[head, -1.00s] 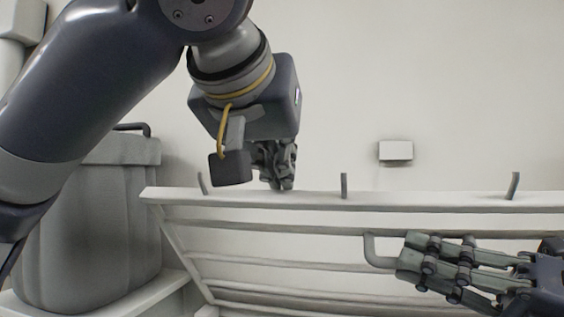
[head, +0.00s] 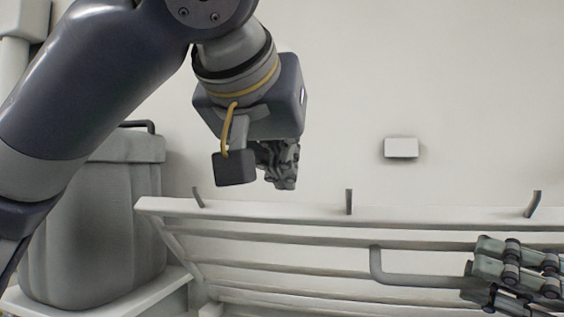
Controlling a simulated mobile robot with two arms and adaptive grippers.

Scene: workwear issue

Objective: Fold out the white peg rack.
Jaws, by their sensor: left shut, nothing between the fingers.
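The white peg rack (head: 270,210) spans the lower half of the head view, with a top rail, several slats below it and grey pegs (head: 349,202) standing up from the rail. A grey bar handle (head: 415,281) is fixed on its front at the right. My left gripper (head: 286,187) is shut and empty, just above and behind the top rail, apart from it. My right gripper (head: 470,278) is at the right edge, its fingers at the right part of the handle. The rest of it is cut off, and I cannot tell whether it grips the bar.
A grey bin (head: 100,225) with a dark handle stands left of the rack on a white ledge (head: 150,297). A small white box (head: 401,147) is on the plain wall behind.

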